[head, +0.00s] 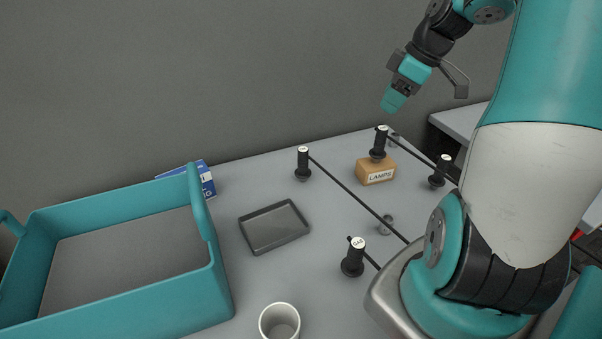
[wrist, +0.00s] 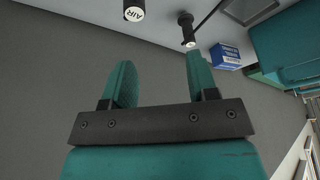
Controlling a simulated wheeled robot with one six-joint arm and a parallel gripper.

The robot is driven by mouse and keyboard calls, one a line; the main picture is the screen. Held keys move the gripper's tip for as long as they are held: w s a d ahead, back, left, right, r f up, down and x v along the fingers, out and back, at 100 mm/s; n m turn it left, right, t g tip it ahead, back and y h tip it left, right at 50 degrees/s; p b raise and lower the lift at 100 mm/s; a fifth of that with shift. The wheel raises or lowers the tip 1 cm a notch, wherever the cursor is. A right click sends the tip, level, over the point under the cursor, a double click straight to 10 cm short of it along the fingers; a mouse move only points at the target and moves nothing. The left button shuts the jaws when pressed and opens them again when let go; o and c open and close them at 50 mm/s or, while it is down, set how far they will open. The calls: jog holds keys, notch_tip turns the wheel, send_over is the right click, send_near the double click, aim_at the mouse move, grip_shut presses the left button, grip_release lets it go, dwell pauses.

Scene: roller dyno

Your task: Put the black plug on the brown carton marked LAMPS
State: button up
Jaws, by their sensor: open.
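The brown carton marked LAMPS (head: 376,174) sits toward the back right of the grey table. Similar black plugs stand at the back (head: 303,165), to the right (head: 439,172) and nearer the front (head: 353,259). My gripper (head: 392,101) is open and empty, above the carton and apart from everything. In the wrist view its fingers (wrist: 160,72) are spread; one plug reading AIR (wrist: 133,9) and another plug (wrist: 187,29) lie beyond.
A teal crate (head: 120,316) fills the left front. A blue box (head: 208,181) stands behind it. A dark tray (head: 273,227) and a white cup (head: 279,321) are in the middle. Dark bars or leads run between plugs.

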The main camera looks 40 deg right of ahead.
jog(key=w+a+r, duration=0.2)
jog(key=a, duration=1.1)
jog(key=s+a+g, duration=0.1)
jog(key=s+a, duration=0.6)
jog(key=a, duration=0.5)
jog(key=s+a+g+y, duration=0.1)
jog(key=s+a+g, duration=0.1)
jog(key=s+a, duration=0.6)
jog(key=a, duration=0.3)
jog(key=shift+s+a+r+n+g+y, duration=0.15)
jog(key=shift+a+r+n+g+y, duration=0.15)
jog(key=shift+a+r, duration=0.1)
